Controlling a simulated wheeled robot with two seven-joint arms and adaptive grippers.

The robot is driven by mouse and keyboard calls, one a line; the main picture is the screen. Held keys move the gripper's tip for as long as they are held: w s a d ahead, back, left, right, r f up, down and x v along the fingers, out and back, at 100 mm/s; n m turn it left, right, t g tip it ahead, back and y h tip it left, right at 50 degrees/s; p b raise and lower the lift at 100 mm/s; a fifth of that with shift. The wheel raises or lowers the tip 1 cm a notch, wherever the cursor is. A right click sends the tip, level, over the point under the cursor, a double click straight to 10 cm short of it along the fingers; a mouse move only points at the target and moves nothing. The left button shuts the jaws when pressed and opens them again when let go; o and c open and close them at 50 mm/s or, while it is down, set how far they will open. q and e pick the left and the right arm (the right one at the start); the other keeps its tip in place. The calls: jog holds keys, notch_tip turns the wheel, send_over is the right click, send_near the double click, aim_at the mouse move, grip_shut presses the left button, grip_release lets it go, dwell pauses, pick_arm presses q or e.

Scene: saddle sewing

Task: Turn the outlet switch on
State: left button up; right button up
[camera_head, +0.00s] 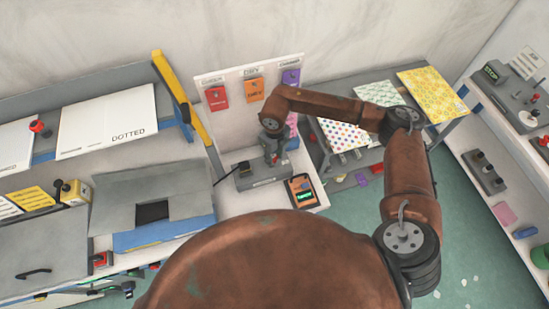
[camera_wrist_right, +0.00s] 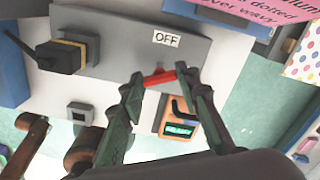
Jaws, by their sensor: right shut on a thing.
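The outlet (camera_head: 258,178) is a grey box on the white bench in the head view, below my right gripper (camera_head: 272,152). In the right wrist view, the outlet (camera_wrist_right: 115,35) fills the upper middle. It carries a white label reading OFF (camera_wrist_right: 167,39) and a red switch (camera_wrist_right: 160,77) at its near edge. My right gripper (camera_wrist_right: 162,85) has its green fingers on either side of the red switch and is shut on it. A black plug (camera_wrist_right: 62,55) sits in the outlet's left part. My left gripper is not in view.
An orange device with a lit green display (camera_head: 302,191) lies right of the outlet; it also shows beneath the switch in the wrist view (camera_wrist_right: 178,131). A panel with colored pouches (camera_head: 250,75) stands behind. A grey box (camera_head: 150,195) is at the left.

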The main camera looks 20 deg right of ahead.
aim_at(275, 158)
jog(key=m+b, duration=0.1)
jog(key=m, duration=0.4)
jog(key=shift+m, duration=0.4)
dwell(0.3)
jog(key=o, duration=1.2)
jog(key=shift+c, duration=0.2)
jog(key=shift+r, duration=0.2)
notch_tip(275, 158, up, 12)
jog(key=shift+f, duration=0.2)
jog(key=shift+d, duration=0.1)
